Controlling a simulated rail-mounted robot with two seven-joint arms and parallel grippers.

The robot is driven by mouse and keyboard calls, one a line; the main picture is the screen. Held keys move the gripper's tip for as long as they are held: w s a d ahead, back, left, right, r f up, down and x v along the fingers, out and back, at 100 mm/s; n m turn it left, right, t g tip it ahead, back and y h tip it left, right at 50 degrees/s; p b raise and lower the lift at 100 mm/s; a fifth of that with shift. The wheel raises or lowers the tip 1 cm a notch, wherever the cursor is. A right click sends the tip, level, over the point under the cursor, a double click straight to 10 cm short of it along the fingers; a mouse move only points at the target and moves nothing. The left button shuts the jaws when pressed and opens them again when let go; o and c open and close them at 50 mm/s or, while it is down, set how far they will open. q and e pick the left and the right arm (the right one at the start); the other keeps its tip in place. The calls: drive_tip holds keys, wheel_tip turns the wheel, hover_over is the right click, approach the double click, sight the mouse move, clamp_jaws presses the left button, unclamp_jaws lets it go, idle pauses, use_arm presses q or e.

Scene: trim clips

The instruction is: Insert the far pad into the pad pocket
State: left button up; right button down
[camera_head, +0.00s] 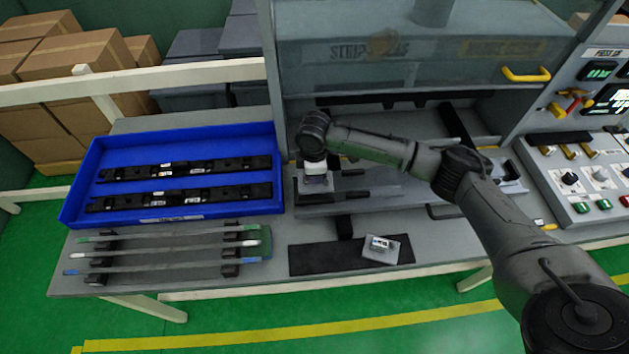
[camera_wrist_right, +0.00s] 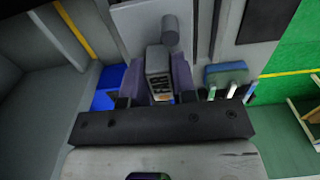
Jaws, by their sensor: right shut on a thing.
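My right gripper (camera_head: 317,184) comes in from the right over the left end of the grey press bed. In the right wrist view its two purplish fingers (camera_wrist_right: 160,92) are shut on a grey block, which looks like the far pad (camera_wrist_right: 158,62). In the head view the pad is mostly hidden by the gripper. Another small pale pad (camera_head: 381,246) lies on the black mat (camera_head: 312,260) at the table's front. I cannot make out the pad pocket clearly; the wrist and fingers cover that part of the bed. My left gripper is not in view.
A blue tray (camera_head: 180,142) with black trim strips stands at the left. Several thin rods lie on a rack (camera_head: 165,252) in front of it. The raised press guard (camera_head: 420,50) is behind, and a control panel (camera_head: 590,175) stands at the right.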

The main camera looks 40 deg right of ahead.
drive_tip(key=shift+f, duration=2)
drive_tip(key=c, duration=0.9)
unclamp_jaws()
drive_tip(key=shift+f, duration=0.1)
